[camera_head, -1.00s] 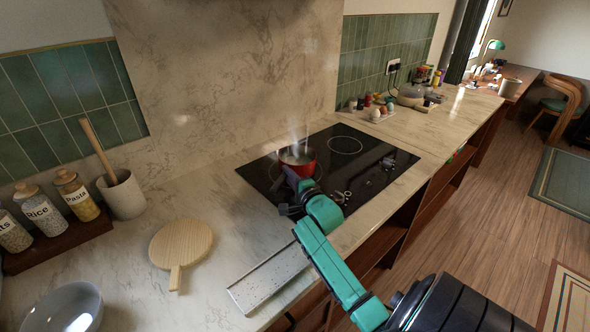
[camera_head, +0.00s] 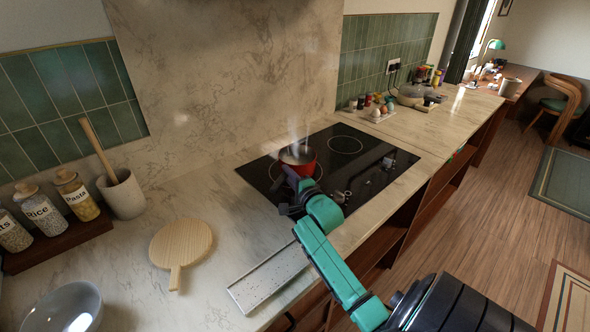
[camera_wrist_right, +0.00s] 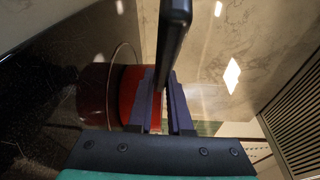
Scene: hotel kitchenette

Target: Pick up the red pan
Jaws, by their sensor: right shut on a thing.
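The red pan (camera_head: 305,169) is at the left part of the black hob, with steam rising from it. Whether it touches the glass is hard to tell. Its red side also shows in the right wrist view (camera_wrist_right: 129,92), beside my fingers. My right gripper (camera_head: 288,192) is at the near side of the pan, shut on its dark handle. In the right wrist view the black handle (camera_wrist_right: 174,38) runs between the fingers of my right gripper (camera_wrist_right: 162,98). My left gripper is not in view.
A round wooden board (camera_head: 181,242), a bowl (camera_head: 65,308), a utensil crock (camera_head: 122,195) and labelled jars (camera_head: 42,213) stand to the left. Small items and a lidded pot (camera_head: 411,95) stand at the back right.

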